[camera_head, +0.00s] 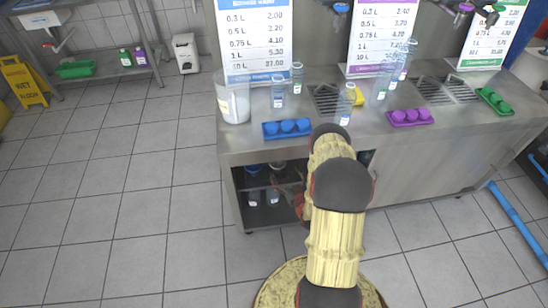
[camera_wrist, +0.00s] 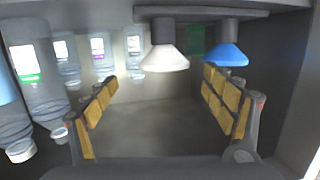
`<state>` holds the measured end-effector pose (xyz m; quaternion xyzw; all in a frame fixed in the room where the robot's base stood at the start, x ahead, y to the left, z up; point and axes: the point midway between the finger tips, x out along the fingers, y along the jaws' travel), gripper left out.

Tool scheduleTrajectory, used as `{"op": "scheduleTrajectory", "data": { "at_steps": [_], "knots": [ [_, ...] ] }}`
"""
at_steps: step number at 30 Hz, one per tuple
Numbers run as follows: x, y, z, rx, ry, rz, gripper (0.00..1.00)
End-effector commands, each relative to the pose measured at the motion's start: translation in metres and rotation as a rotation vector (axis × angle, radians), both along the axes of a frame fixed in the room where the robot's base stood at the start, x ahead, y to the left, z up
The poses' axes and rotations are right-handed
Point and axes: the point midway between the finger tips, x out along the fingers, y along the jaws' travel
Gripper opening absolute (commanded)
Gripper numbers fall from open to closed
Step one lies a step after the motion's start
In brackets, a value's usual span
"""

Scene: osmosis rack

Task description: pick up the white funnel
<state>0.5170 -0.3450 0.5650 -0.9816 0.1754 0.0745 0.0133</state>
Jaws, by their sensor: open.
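The white funnel (camera_wrist: 166,58) shows in the wrist view, wide end down and narrow end up in the picture, at the upper middle. My gripper (camera_wrist: 161,80) is open and empty, its yellow-padded fingers spread to the left and right. The funnel lies ahead of the gap between the fingertips, with no contact visible. A blue funnel (camera_wrist: 226,55) is just to its right, ahead of the right fingertip. In the head view my arm hides the gripper, and I cannot make out the white funnel.
Several clear bottles (camera_wrist: 42,75) with labels are at the left in the wrist view, close to the left finger. The steel counter (camera_head: 235,150) has an open cupboard with items on its lower shelf. A blue tray (camera_head: 270,131) of caps is on top.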

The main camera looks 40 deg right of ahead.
Motion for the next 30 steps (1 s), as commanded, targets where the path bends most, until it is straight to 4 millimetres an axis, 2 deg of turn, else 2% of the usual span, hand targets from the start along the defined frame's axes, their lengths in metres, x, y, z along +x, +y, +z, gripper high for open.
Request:
{"op": "scheduleTrajectory", "data": {
  "at_steps": [13,21,30],
  "knots": [
    [0.036,-0.009,-0.008,-0.001,-0.001,0.002,0.83],
    [0.070,-0.019,-0.015,-0.001,-0.001,0.001,0.83],
    [0.074,-0.020,-0.013,0.000,0.001,0.000,0.81]
  ]
}}
